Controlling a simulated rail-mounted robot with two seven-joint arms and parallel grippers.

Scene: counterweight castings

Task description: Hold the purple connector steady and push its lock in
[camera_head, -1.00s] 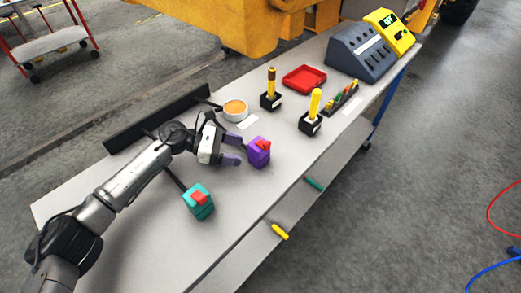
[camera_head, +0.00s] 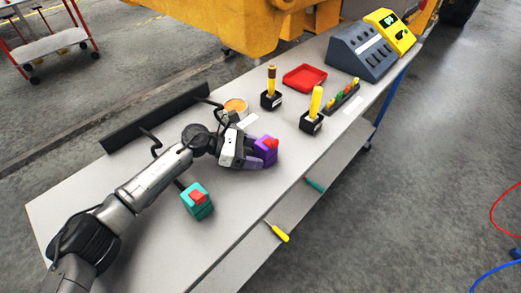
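The purple connector (camera_head: 266,154) stands on the bench near its front edge, with its red lock (camera_head: 271,143) on top. My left gripper (camera_head: 257,153) is right at the connector's left side. One purple finger lies along the connector's lower left side; the other finger is largely hidden behind it. The frames do not show whether the fingers press on it. My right gripper is not in view.
A teal connector (camera_head: 198,207) with a red top stands near my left arm. An orange-topped round container (camera_head: 236,107), two black holders with yellow handles (camera_head: 270,99) (camera_head: 312,121), and a red tray (camera_head: 305,77) are farther back. Bare bench lies in front.

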